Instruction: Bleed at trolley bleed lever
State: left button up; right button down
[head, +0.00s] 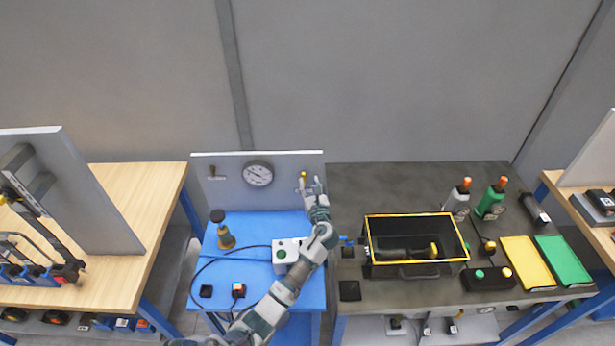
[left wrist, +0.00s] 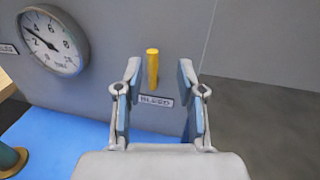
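The bleed lever (left wrist: 153,68) is a yellow upright bar on the grey back panel (left wrist: 110,20) of the blue trolley, just above a label reading BLEED (left wrist: 156,100). In the head view the lever (head: 303,176) is small and close to my gripper. My left gripper (head: 312,186) is raised in front of the panel's right end. In the left wrist view its two fingers (left wrist: 158,85) are spread, one on each side of the lever, with visible gaps. Nothing is held. I cannot tell the exact depth between fingertips and lever. My right gripper is not in view.
A round gauge (head: 257,173) is on the panel left of the lever. On the blue trolley top (head: 255,225) stand a brass-coloured part (head: 224,236) and a white box (head: 288,251). The dark bench on the right holds a yellow-rimmed black bin (head: 415,215) and bottles (head: 490,202).

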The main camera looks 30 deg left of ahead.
aim_at(304, 175)
pick_arm(q)
jog(key=x, duration=0.4)
jog(key=shift+s+a+f, duration=0.15)
jog(key=shift+a, duration=0.4)
jog(key=shift+d, duration=0.35)
grip_shut()
jog(key=shift+a, duration=0.2)
